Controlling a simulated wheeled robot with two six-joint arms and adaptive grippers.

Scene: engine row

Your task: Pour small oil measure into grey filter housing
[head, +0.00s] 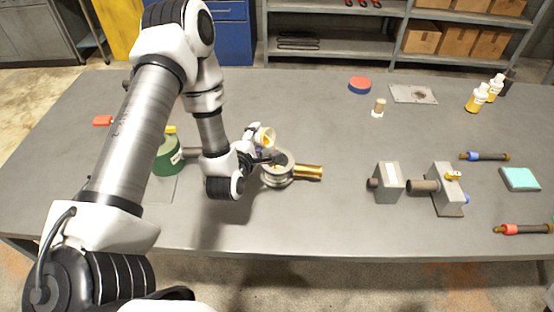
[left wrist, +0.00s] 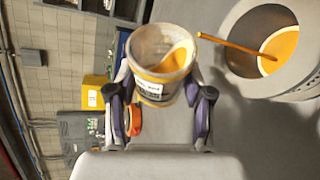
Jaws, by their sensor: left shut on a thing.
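My left gripper (head: 258,152) is shut on the small oil measure (head: 265,136), a clear cup with a label and orange oil inside. In the left wrist view the fingers of the gripper (left wrist: 157,112) clasp the measure (left wrist: 160,65) from both sides. The measure is tilted, and an orange stream runs from its rim into the grey filter housing (left wrist: 245,75). Orange oil shows inside the housing. In the head view the round housing (head: 278,180) stands on the table just below the gripper, partly hidden by it. My right gripper is out of view.
A brass cylinder (head: 308,172) adjoins the housing's right side. A green container (head: 167,155) stands left of my wrist. Grey blocks (head: 388,182) with a pipe stand to the right. Bottles (head: 477,98) are at the back right. The table's front middle is clear.

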